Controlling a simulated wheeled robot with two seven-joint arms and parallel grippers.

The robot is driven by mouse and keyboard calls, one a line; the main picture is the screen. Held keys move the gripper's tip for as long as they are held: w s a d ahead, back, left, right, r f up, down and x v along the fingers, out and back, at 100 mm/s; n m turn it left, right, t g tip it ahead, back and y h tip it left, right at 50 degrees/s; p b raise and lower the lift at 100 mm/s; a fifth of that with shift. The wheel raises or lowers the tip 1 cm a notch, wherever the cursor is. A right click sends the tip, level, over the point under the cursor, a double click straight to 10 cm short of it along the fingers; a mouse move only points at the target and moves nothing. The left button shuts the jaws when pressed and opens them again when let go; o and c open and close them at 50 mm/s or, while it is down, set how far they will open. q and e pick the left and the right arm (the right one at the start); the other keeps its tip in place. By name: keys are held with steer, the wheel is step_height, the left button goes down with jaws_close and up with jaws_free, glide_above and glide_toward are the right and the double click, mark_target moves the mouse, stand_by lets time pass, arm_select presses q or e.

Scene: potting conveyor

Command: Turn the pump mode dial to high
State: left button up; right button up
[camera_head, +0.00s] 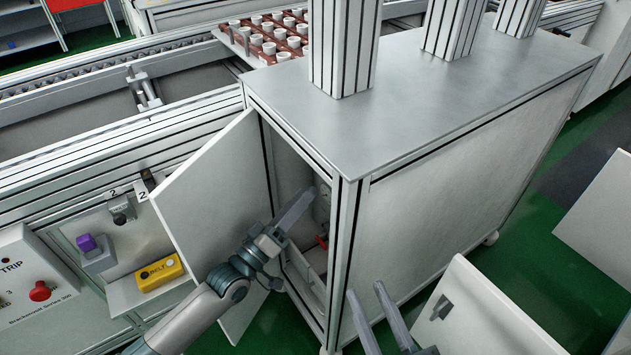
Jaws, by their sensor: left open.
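The open cabinet (262,85) has its door (205,205) swung out to the left. My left gripper (303,200) reaches into the opening from the front, its fingers pointing up and right toward the inner wall; the fingers overlap in this view and nothing shows held. Just beyond the tips is a pale grey fitting (323,204), partly hidden; I cannot tell whether it is the pump mode dial, where it is set, or whether the fingers touch it. A small red part (322,242) shows below it. My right gripper (367,294) is open and empty, outside the cabinet's right side.
Left of the door is a conveyor panel with a black knob (120,218), a purple part (87,243), a yellow box (160,273) and a red button (40,291). A pale panel (490,310) stands at lower right.

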arm_select(q)
steer(key=v, duration=0.8)
arm_select(e)
steer(key=shift+w+f+g, duration=0.15)
steer(key=shift+f+g, duration=0.25)
steer(key=shift+f, duration=0.25)
steer(key=shift+d+f, duration=0.1)
